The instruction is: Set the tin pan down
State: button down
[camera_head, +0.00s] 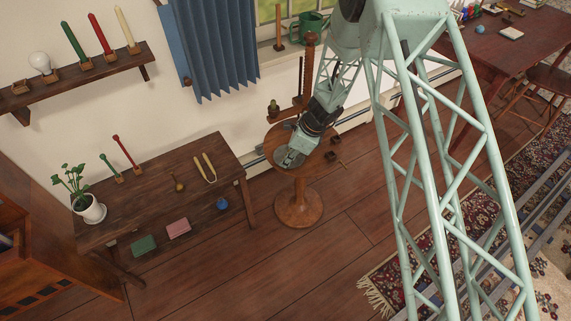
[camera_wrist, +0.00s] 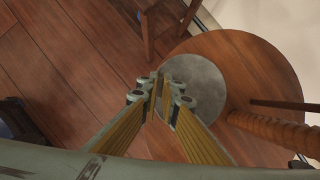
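The tin pan (camera_wrist: 205,82) is a flat grey disc in the wrist view, at the left part of a round wooden table (camera_wrist: 265,75). My gripper (camera_wrist: 165,97) has its fingers close together at the pan's near left edge and appears shut on it. In the head view my gripper (camera_head: 292,157) points down over the left side of the round table (camera_head: 298,203), with the grey pan (camera_head: 281,156) partly hidden beneath it. I cannot tell whether the pan touches the tabletop.
A wooden threaded post (camera_head: 309,65) rises from the back of the round table. A small dark item (camera_head: 273,109) stands near the table's back left. A long side table (camera_head: 150,195) with a potted plant (camera_head: 90,207) and wooden tongs (camera_head: 205,168) stands left.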

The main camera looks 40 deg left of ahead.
jog(key=shift+f, duration=0.5)
jog(key=shift+f, duration=0.15)
jog(key=c, duration=2.9)
grip_release()
jog(key=p+v, duration=0.2)
jog(key=v, duration=1)
jog(key=shift+p, duration=0.35)
jog(key=shift+r, duration=0.25)
